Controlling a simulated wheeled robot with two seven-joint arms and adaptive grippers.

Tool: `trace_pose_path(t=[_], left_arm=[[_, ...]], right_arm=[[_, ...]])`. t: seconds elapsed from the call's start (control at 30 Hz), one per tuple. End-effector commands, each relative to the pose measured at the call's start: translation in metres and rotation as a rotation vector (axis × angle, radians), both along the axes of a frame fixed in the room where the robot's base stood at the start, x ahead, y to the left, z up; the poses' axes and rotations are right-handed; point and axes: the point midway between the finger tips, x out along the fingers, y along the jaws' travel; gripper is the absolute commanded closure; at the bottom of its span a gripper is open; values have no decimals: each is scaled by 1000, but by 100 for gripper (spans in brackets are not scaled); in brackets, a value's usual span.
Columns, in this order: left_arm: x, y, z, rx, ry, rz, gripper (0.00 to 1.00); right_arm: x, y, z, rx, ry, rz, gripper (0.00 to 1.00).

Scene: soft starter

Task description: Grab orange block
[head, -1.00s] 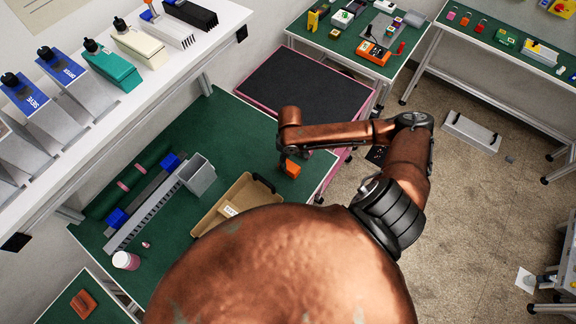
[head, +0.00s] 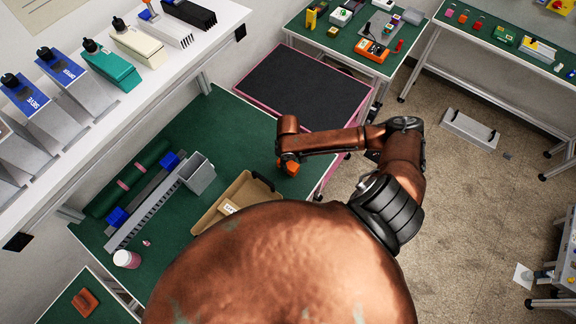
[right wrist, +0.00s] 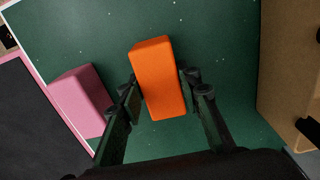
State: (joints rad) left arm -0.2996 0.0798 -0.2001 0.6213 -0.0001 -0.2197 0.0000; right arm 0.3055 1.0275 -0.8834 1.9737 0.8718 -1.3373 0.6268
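The orange block (head: 293,169) lies on the green table near its right edge, partly hidden by my right gripper (head: 288,160). In the right wrist view the orange block (right wrist: 158,78) lies between the two fingers of my right gripper (right wrist: 160,90). One finger is on each side of it, close to its sides; I see no clear grip, and the fingers are spread. My left gripper is not in view.
A pink block (right wrist: 80,102) lies left of the orange block in the wrist view. A tan tray (head: 240,197) stands nearby on the green table (head: 235,125). A grey bin (head: 199,178) and a black-topped pink-edged surface (head: 305,88) are close by.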

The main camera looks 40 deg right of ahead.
Motion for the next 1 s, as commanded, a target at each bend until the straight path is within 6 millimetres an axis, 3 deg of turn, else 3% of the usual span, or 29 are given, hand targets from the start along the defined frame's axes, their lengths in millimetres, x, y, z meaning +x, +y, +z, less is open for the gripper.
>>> trace_pose_path(t=[0.37,0.63,0.77,1.0], left_arm=[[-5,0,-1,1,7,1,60],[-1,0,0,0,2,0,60],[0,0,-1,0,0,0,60],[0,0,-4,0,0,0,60]], right_arm=[[0,0,0,0,-1,0,95],[1,-1,4,0,-2,0,95],[1,0,22,0,-3,0,95],[2,0,69,0,-4,0,95]])
